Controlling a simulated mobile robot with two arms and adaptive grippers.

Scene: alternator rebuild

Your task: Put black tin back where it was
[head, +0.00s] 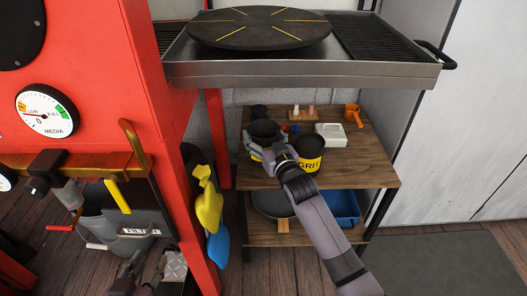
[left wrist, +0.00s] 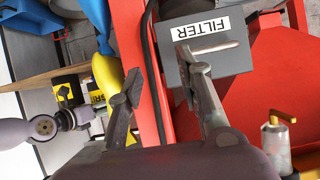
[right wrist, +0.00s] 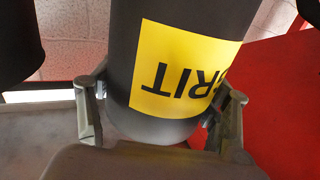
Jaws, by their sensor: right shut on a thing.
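A black tin (head: 263,129) with a yellow label is between the fingers of my right gripper (head: 268,152), over the left part of the upper wooden shelf (head: 352,172). The right wrist view shows this tin (right wrist: 183,50) close up, its yellow label reading GRIT upside down, with the right gripper (right wrist: 160,115) shut on its sides. Whether its base touches the shelf is hidden. A second black tin (head: 308,160) with a yellow GRIT label stands just right of it, partly behind my right arm. My left gripper (left wrist: 160,100) is open and empty, low beside the red machine.
On the shelf are a white box (head: 331,135), an orange cup (head: 353,114), small bottles and a dark pot (head: 259,111) at the back. A blue tray (head: 343,207) and a pan (head: 272,204) lie below. A metal bench (head: 300,73) overhangs. A grey FILTER bin (left wrist: 208,55) is near my left gripper.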

